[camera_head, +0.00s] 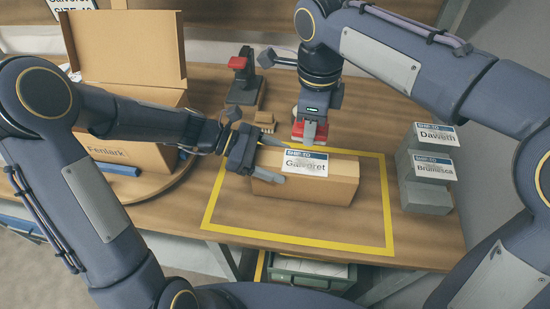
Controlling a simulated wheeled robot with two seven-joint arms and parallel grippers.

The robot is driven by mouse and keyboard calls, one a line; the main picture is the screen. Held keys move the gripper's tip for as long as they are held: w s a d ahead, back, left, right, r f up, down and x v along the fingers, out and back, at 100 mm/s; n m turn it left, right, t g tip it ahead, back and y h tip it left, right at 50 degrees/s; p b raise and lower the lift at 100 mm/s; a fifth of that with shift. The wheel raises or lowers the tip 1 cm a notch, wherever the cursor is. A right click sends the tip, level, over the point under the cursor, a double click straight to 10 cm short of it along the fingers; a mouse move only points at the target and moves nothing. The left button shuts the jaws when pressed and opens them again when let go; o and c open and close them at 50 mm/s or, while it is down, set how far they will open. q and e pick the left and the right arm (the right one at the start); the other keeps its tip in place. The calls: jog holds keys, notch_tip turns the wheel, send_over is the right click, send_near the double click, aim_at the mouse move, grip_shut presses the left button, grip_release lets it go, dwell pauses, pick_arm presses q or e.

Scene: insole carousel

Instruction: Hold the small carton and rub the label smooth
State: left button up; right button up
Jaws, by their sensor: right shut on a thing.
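The small brown carton (325,190) lies inside the yellow outline on the table. A white label with a blue band (306,164), reading Galveret, lies on its top and reaches over the front edge. My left gripper (272,161) is at the carton's left end, with one finger along the front face and the other along the back side. Whether both fingers press on it is not clear. My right gripper (310,128) is shut on a red tool (310,133) just behind and above the label. Whether the tool touches the label cannot be told.
A large open carton (127,150) marked Fenlark stands on the round turntable (140,190) at left, beside a blue bar. A stand with a red top (240,80) is behind. Grey blocks (425,195) with labels stand at right. The front right of the yellow outline (389,220) is clear.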

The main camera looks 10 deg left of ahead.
pick_arm(q)
jog(key=c, duration=0.4)
jog(key=shift+o, duration=0.2)
pick_arm(e)
jog(key=shift+f, duration=3.35)
jog(key=shift+w, duration=0.1)
jog(key=shift+w+d, duration=0.2)
jog(key=shift+w, duration=1)
jog(key=shift+f, duration=0.1)
jog(key=shift+f, duration=0.25)
